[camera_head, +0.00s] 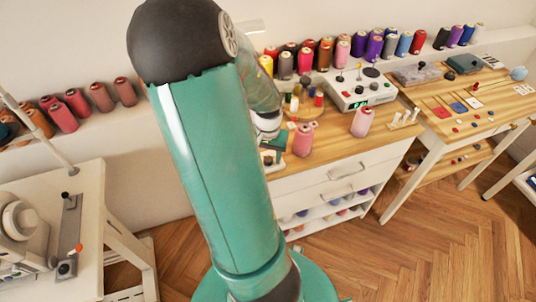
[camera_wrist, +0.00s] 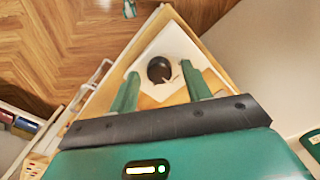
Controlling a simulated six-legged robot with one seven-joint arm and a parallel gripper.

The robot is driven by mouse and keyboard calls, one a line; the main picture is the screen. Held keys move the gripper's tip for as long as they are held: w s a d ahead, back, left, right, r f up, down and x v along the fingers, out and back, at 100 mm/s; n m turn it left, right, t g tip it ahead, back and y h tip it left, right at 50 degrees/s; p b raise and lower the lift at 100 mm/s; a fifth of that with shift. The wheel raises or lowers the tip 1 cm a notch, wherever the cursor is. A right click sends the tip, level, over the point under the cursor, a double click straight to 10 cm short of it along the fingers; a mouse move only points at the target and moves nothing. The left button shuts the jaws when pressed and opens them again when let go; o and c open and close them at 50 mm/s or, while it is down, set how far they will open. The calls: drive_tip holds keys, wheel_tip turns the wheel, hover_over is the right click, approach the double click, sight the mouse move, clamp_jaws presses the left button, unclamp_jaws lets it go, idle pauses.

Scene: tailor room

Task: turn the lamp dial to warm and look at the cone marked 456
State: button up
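My gripper (camera_wrist: 160,72) is open in the wrist view, its two green fingers apart with nothing held between them. A round black knob (camera_wrist: 158,69) with a pale pointer-like mark shows between and beyond the fingertips, on a white surface (camera_wrist: 176,42); it may be the lamp dial, but I cannot read any setting, nor tell whether the fingers touch it. In the head view my arm hides the gripper. Pink thread cones (camera_head: 362,122) and (camera_head: 303,140) stand on the wooden worktop; no 456 marking is legible on any cone.
A white control box (camera_head: 350,92) with knobs and a green display stands on the drawer cabinet's worktop (camera_head: 335,137). Rows of coloured cones line the wall shelf (camera_head: 94,124). A sewing machine (camera_head: 20,232) is at left, a second table (camera_head: 460,125) at right.

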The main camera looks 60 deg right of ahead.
sight(268, 158)
wheel_tip(268, 158, up, 14)
idle(0.6)
drive_tip(key=shift+f, duration=0.1)
idle(0.4)
drive_tip(key=w+a+r+n+t, duration=0.1)
drive_tip(key=w+a+r+n, duration=0.25)
drive_tip(key=w+a, duration=0.35)
drive_tip(key=w+a+r+n+t, duration=0.2)
drive_tip(key=w+a+n, duration=0.2)
drive_tip(key=a, duration=0.5)
drive_tip(key=a+r+n+t, duration=0.1)
drive_tip(key=a+n, duration=0.3)
drive_tip(key=a, duration=0.6)
drive_tip(key=a+r+n+t, duration=0.1)
drive_tip(key=a+r+n, duration=0.3)
drive_tip(key=a, duration=0.6)
drive_tip(key=shift+s+a+r+t, duration=0.15)
drive_tip(key=shift+s+r+t, duration=0.15)
drive_tip(key=shift+s, duration=0.1)
